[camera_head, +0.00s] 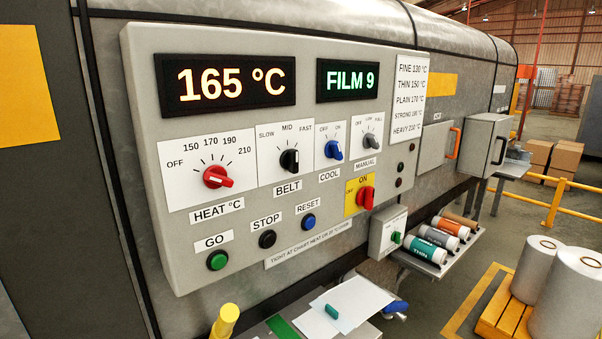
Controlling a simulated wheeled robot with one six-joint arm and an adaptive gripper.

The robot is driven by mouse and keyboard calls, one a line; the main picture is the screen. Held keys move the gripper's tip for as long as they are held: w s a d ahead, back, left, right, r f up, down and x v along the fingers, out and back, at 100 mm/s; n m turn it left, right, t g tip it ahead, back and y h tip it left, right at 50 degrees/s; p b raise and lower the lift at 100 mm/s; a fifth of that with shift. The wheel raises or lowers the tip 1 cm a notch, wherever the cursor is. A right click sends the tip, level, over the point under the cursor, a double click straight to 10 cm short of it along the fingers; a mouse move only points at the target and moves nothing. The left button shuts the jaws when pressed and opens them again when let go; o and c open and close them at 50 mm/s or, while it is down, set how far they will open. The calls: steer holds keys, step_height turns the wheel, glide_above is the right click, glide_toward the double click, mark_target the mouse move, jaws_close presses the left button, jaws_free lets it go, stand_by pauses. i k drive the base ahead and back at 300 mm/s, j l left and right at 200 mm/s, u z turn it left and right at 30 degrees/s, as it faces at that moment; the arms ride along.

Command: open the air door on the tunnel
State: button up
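The tunnel (300,20) is a long grey metal housing running from the left to the back right. On its side, right of the control panel, is a flat grey door (432,147) with an upright orange handle (455,141) at its right edge; it looks closed. A small label above it is too small to read surely. Farther right, a grey box (480,146) with a black handle (498,143) sticks out from the tunnel side. I cannot tell from lettering which of them is the air door. My gripper is not in view.
The control panel (290,215) fills the middle, reading 165 °C and FILM 9. Below the doors, a shelf (455,250) holds several film rolls (437,238). White rolls stand on a yellow pallet (490,315) at lower right. A yellow rail (560,200) stands behind.

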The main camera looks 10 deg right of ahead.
mark_target(435, 138)
steer(key=i+l, duration=0.3)
steer(key=l, duration=0.15)
steer(key=i+l, duration=0.3)
steer(key=l, duration=0.1)
